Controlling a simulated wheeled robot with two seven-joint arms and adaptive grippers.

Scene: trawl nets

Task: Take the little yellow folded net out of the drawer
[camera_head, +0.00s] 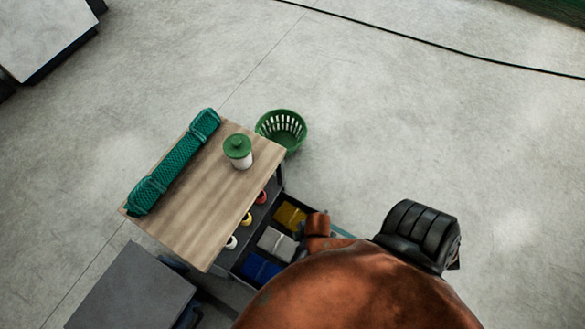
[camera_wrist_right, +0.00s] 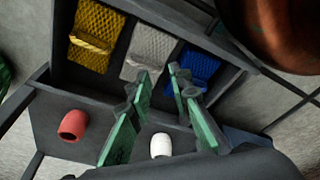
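The yellow folded net (camera_head: 290,216) lies in the open drawer (camera_head: 229,269), at the end nearest the green basket. A grey folded net (camera_head: 277,243) and a blue folded net (camera_head: 261,267) lie beside it in a row. The yellow net also shows at the upper left of the right wrist view (camera_wrist_right: 92,38). My right gripper (camera_wrist_right: 162,82) is open and empty, its green-padded fingers apart. In that view its tips appear in front of the grey and blue nets, to the right of the yellow one. In the head view my orange arm hides most of this gripper. My left gripper is out of view.
A green basket (camera_head: 283,128) stands behind.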

